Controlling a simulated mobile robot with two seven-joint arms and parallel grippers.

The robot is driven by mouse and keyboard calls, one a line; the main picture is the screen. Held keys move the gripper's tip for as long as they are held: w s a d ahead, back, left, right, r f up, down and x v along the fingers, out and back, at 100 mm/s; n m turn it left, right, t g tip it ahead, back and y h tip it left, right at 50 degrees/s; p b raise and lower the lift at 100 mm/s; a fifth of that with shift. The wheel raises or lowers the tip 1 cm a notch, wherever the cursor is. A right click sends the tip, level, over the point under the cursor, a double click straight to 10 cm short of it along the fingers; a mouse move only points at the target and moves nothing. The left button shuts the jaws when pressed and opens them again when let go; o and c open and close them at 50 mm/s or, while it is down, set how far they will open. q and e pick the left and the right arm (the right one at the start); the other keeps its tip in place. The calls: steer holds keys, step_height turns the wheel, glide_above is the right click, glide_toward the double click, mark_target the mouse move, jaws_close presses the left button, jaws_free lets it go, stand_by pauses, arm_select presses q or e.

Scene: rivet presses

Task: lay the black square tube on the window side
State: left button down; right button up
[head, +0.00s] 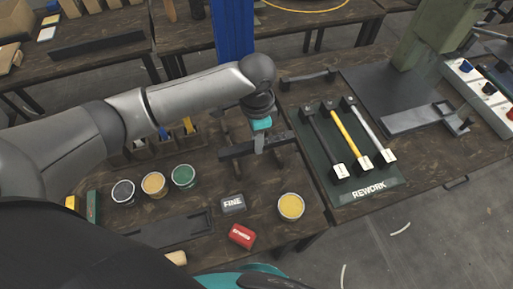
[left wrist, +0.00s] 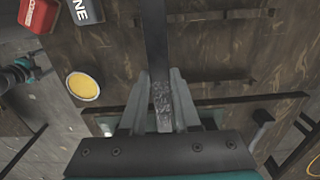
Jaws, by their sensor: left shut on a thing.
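My left gripper (head: 260,146) is shut on a dark bar, the black square tube (head: 236,152), near its middle. The tube lies level, crosswise below the fingers, at or just above a dark rack (head: 231,131); I cannot tell whether it touches. In the left wrist view the tube (left wrist: 154,40) runs from the top edge down between the fingers of the left gripper (left wrist: 160,100), with a speckled grey patch there. The tube's part beyond the gripper is hidden in that view. My right gripper is not clearly in view.
A green REWORK mat (head: 370,191) right of the rack holds black, yellow and silver bars with white blocks. A yellow cup (head: 291,207), a FINE block (head: 232,203) and a red block (head: 241,236) stand in front. Several colored cups and a dark tray (head: 170,234) are at left.

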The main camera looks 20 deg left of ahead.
arm_select(q)
step_height(320, 180, down, 4)
steer(key=shift+r+b, duration=0.1)
steer(key=shift+b, duration=0.35)
steer(key=shift+f, duration=0.5)
steer(key=c, duration=0.6)
jaws_free()
steer(key=shift+c, duration=0.2)
step_height(320, 180, up, 13)
steer(key=p, duration=0.2)
steer(key=shift+p, duration=0.35)
